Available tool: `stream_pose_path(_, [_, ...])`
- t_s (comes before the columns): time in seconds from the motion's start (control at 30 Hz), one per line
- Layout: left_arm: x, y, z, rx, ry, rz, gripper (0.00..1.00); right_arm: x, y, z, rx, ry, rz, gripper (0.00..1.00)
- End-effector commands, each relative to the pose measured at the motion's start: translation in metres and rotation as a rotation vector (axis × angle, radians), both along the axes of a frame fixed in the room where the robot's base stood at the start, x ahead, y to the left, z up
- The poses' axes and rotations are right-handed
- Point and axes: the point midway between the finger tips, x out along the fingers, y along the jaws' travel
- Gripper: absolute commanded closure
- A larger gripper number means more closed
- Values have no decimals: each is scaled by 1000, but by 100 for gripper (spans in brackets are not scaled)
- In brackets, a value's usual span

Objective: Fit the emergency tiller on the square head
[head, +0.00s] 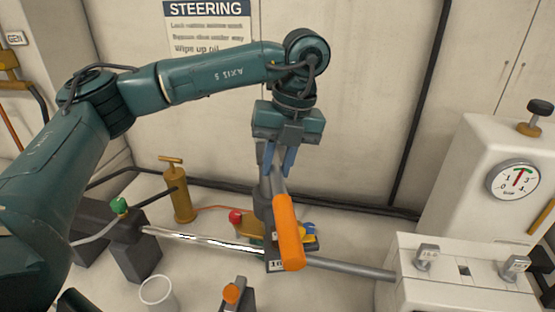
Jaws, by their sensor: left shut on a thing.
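My left gripper (277,172) points down near the middle of the head view, its blue-grey fingers shut on the grey shaft of a tool that I take for the emergency tiller. Its thick orange grip (288,232) slopes down toward the camera, below the fingers. A dark grey upright part (262,207) stands just behind the tool. I cannot tell whether the two touch. I cannot make out the square head; the tool and gripper may hide it. My right gripper is not in view.
A shiny rod (200,240) and a grey bar (350,268) run across the bench. A brass pump (180,195), a white cup (158,292) and a small orange-topped part (233,294) stand left of centre. A white box with metal clips (465,295) and a gauge housing (465,180) fill the right.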

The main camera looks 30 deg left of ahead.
Motion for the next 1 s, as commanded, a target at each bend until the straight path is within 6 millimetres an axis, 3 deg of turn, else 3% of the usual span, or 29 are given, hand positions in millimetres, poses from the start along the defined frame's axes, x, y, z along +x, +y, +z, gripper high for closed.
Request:
stream_pose_path(0.03, [0, 0, -4, -1, -3, 0, 100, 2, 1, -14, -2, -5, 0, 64])
stream_pose_path(0.93, [0, 0, -14, 0, -3, 1, 100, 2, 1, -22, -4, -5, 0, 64])
stream_pose_path(0.97, [0, 0, -14, 0, -3, 1, 77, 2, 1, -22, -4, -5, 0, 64])
stream_pose_path(1.0, [0, 0, -14, 0, -3, 1, 74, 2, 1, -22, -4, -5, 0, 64])
